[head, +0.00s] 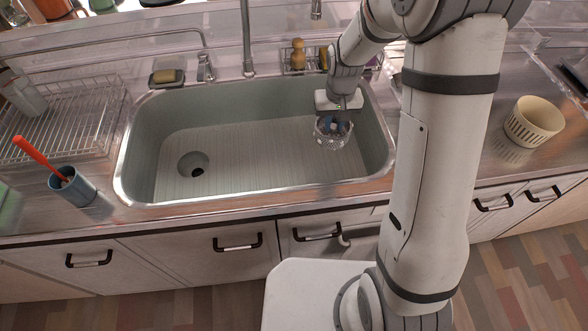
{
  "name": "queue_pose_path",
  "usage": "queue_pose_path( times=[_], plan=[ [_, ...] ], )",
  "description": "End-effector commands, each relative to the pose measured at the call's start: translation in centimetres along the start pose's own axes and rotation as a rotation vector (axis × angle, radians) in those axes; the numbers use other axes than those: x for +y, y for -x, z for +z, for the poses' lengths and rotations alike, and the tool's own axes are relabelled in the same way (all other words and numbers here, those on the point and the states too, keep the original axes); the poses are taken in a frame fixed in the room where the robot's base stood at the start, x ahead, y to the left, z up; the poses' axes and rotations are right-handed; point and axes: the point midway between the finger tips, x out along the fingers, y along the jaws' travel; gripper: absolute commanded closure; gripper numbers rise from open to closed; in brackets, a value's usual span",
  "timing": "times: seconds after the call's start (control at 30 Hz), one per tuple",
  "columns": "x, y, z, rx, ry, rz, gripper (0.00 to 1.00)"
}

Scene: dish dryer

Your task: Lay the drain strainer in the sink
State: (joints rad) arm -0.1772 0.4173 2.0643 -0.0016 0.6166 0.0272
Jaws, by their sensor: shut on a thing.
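The drain strainer (332,138) is a round metal basket with a perforated, shiny wall. My gripper (335,122) is shut on it from above and holds it over the right part of the sink. The sink (260,175) is a wide grey-green basin with a pale ribbed floor and a metal rim. I cannot tell from this view whether the strainer touches the sink floor. The round drain hole (193,164) is at the left of the sink floor, apart from the strainer. The gripper's fingers are partly hidden by the strainer.
A faucet (247,45) stands behind the sink. A wire dish rack (65,125) and a blue cup (72,187) with a red-handled tool are at the left. A cream basket (533,121) stands on the right counter. The sink floor between strainer and drain is clear.

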Motion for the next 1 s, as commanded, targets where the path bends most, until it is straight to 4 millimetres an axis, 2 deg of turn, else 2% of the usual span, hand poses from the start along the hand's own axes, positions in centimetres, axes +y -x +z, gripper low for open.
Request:
queue_pose_path(
  times=[0.03,0.1,0.4,0.47,0.73,1.0],
  plan=[
    [-0.5,-1.6,0.0,0.004,0.01,-0.001,1.0],
    [-1.2,-2.1,0.1,0.003,0.022,-0.001,1.0],
    [-2.6,-3.0,0.4,0.004,0.051,-0.002,1.0],
    [-2.7,-3.4,0.4,0.002,0.052,-0.002,1.0],
    [-2.7,-8.0,0.7,-0.001,0.052,-0.002,1.0],
    [-2.7,-10.3,0.8,-0.001,0.051,-0.002,1.0]
  ],
)
